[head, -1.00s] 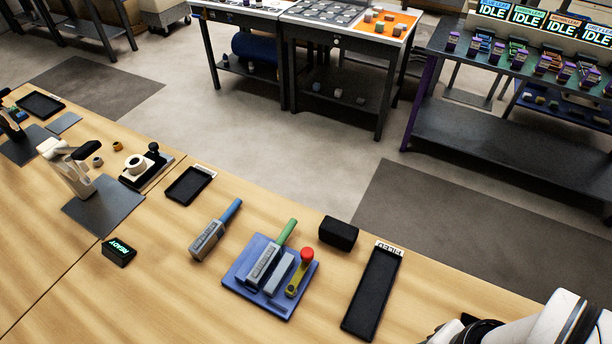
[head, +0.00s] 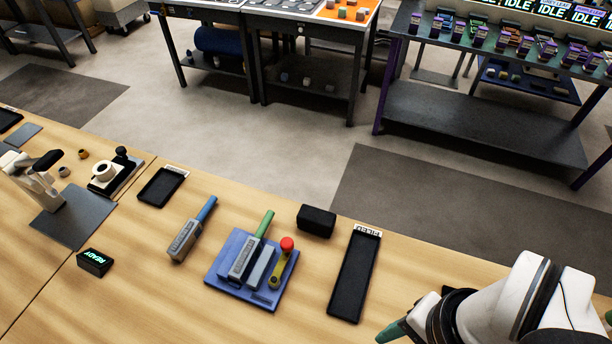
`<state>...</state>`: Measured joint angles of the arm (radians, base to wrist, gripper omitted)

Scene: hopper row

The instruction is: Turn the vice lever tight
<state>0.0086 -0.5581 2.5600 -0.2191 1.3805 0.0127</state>
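The vice (head: 237,283) is a blue plate with grey jaws on the wooden bench. Its lever (head: 277,272) is a short yellow arm with a red ball knob (head: 287,243) at its far end, on the right of the jaws. A grey file with a green handle (head: 265,224) lies between the jaws. My gripper (head: 392,331) shows only in part at the bottom right, as a dark green tip beside my white arm. It is well to the right of the lever and apart from it. Whether it is open or shut cannot be told.
A grey tool with a blue handle (head: 187,238) lies left of the vice. A black block (head: 316,220) stands behind it. A long black tray labelled FILED (head: 354,278) lies between the vice and my arm. A READY display (head: 95,263) stands at the left.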

